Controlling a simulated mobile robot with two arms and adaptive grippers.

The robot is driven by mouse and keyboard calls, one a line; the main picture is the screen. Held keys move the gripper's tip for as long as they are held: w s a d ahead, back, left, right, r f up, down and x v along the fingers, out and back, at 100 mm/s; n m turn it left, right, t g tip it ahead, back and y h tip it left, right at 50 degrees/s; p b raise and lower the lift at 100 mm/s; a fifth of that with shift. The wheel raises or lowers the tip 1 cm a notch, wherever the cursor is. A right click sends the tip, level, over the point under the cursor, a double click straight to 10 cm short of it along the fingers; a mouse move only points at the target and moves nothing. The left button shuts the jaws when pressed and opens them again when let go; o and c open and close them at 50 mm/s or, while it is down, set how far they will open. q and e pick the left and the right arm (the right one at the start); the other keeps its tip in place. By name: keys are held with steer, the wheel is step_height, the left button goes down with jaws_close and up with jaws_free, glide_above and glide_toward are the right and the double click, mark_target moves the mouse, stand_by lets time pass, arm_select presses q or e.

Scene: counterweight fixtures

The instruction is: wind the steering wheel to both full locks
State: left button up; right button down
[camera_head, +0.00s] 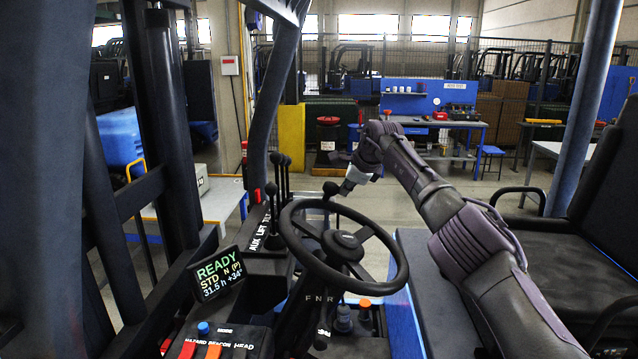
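The black steering wheel (398,262) is tilted on its column in the middle of the head view. A black ball knob (330,188) stands at its far rim; it looks like a spinner knob. The hub (345,240) and spokes are clear. My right arm comes in from the lower right. My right gripper (347,187) hangs just above and right of that knob, beyond the wheel. Whether it touches the knob, and whether its fingers are open, I cannot tell. My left gripper is not in view.
Several black levers (271,190) stand left of the wheel. A display (219,274) reads READY, STD N (P), 31.5 h, +34°. Coloured switches (213,351) sit below it. An orange-topped button (365,304) is under the wheel. A black seat (560,275) and a pillar (590,110) are at right.

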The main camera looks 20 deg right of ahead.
mark_target(335, 186)
steer(key=a, duration=0.1)
steer(key=r, duration=0.1)
steer(key=a, duration=0.1)
steer(key=shift+w+a+r, duration=0.15)
steer(key=shift+w+a, duration=0.1)
steer(key=shift+a, duration=0.1)
steer(key=shift+r, duration=0.15)
steer(key=s+d+r, duration=0.1)
steer(key=d+r, duration=0.2)
steer(key=r, duration=0.4)
steer(key=shift+s+r, duration=0.4)
steer(key=shift+d, duration=0.1)
